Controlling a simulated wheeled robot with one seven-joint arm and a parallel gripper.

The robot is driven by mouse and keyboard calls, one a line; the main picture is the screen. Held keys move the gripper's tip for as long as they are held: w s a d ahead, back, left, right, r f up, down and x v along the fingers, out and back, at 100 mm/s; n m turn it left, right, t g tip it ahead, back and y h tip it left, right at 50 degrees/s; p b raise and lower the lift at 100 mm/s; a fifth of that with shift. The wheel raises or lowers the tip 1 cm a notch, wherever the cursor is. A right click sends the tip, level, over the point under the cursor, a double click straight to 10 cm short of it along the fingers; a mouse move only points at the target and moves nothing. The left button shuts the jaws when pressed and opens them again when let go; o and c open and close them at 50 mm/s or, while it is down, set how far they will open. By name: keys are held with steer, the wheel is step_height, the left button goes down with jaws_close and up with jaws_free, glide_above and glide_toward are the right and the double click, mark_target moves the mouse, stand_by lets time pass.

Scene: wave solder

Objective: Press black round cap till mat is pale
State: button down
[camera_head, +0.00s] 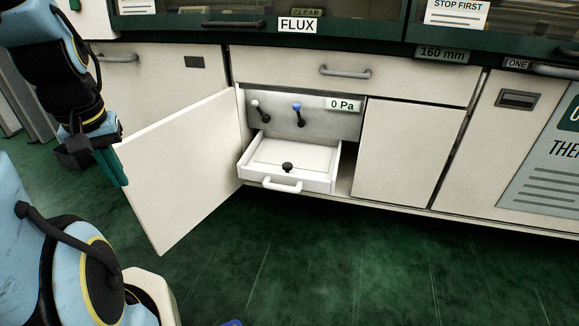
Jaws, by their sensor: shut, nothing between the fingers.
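The black round cap (288,167) sits near the front of a white pull-out drawer (258,178), low in an open cabinet. It stands upright on the drawer's pale bottom panel (297,152). I cannot tell whether this panel is the mat; no other separate mat shows in the drawer. My gripper (117,174) is at the left, with dark green fingers shut and empty. In the picture it is beside the free edge of the open cabinet door, well left of the cap and apart from it.
The open cabinet door (185,165) stands out between my gripper and the drawer. The green floor (330,265) in front is clear.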

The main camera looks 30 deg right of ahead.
stand_by(0.5)
step_height(320, 180, up, 5)
steer(key=p, duration=0.5)
step_height(320, 180, up, 14)
steer(key=p, duration=1.2)
steer(key=shift+f+p, duration=0.25)
steer(key=shift+p, duration=0.1)
steer(key=shift+f, duration=0.1)
